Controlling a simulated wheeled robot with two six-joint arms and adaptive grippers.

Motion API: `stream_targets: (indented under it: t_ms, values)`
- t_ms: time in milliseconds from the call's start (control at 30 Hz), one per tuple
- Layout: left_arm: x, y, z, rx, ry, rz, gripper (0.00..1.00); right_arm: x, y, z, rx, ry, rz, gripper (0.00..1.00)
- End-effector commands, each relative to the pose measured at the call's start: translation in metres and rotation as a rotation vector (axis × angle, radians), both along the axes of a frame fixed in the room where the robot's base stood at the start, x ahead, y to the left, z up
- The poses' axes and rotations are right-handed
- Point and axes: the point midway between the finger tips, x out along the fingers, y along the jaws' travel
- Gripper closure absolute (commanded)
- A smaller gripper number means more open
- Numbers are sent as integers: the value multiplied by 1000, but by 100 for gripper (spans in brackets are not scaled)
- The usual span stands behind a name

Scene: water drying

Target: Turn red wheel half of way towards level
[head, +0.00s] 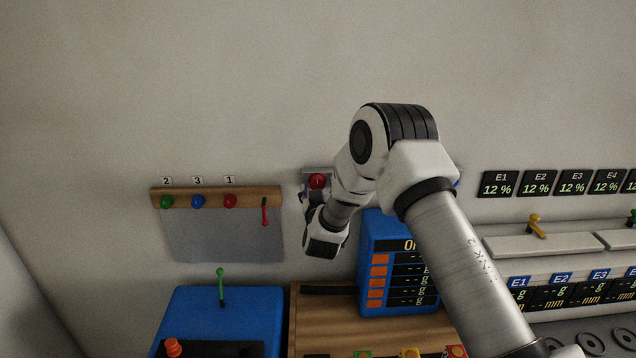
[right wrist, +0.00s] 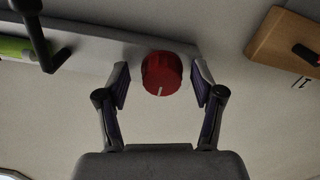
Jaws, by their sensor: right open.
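The red wheel (head: 317,181) is mounted on a small grey plate on the wall, left of my right arm in the head view. In the right wrist view the red wheel (right wrist: 161,74) shows a white mark at its lower edge. My right gripper (right wrist: 161,80) is open, with one finger on each side of the wheel and a visible gap to each side. In the head view my right gripper (head: 310,200) is partly hidden by its own wrist, just below the wheel. My left gripper is not in view.
A wooden rail (head: 215,196) with coloured knobs and a red lever (head: 265,211) is on the wall to the left. A blue display box (head: 375,245) stands below right, partly behind my arm. A blue box with a green lever (head: 221,287) is lower left.

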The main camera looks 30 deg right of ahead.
Motion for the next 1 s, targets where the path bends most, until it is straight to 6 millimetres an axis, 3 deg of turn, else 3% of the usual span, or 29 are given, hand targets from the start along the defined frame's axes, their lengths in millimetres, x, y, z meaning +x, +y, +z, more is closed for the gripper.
stream_targets:
  t_ms: [167,367,733,1000]
  values:
    - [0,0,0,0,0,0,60,1,0,0,0,0,1,33]
    - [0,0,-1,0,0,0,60,1,1,0,0,0,2,93]
    - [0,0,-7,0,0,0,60,0,0,-3,24,-14,1,93]
    - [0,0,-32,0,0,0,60,0,0,-6,134,-82,-1,93]
